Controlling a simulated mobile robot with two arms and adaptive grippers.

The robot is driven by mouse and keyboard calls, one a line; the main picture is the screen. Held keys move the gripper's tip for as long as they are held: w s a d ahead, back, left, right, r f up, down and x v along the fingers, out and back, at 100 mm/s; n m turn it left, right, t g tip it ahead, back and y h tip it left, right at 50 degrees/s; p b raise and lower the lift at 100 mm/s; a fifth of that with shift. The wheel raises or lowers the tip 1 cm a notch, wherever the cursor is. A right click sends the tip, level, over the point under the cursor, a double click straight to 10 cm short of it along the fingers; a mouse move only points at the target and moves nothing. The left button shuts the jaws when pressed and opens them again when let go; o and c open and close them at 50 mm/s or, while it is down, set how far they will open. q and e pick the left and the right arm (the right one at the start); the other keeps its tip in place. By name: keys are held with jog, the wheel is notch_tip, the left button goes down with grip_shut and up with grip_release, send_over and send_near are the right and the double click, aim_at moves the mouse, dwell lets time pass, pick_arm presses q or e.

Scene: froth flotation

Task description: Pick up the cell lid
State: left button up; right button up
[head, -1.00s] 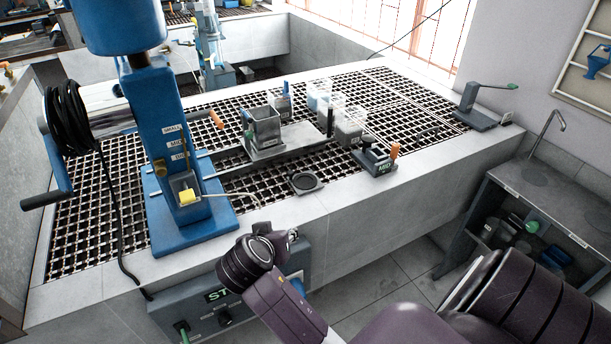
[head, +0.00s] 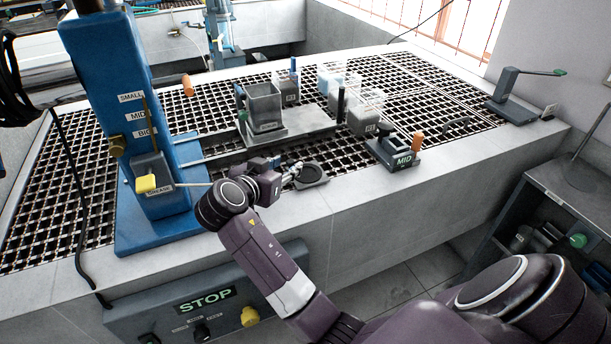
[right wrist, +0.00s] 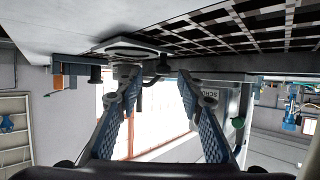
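In the right wrist view, which is upside down, a flat plate with a dark ring (right wrist: 132,48) shows at the top, just beyond the fingers. My right gripper (head: 291,172) is at the plate's left side, close to it; I cannot tell whether it touches. Its two blue-padded fingers (right wrist: 158,82) are spread with nothing between them. My left gripper is not in view.
The blue flotation machine (head: 105,75) stands left of my right arm. A grey open cell (head: 264,107) is behind the plate. A MID block with an orange handle (head: 394,154) stands to the right. Clear containers (head: 366,110) are farther back. A STOP panel (head: 207,300) is below the ledge.

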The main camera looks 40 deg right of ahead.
aim_at(290, 162)
jog(key=b+x, duration=0.1)
jog(key=x, duration=0.3)
jog(key=shift+w+d+f, duration=0.15)
jog(key=shift+w, duration=0.15)
grip_shut()
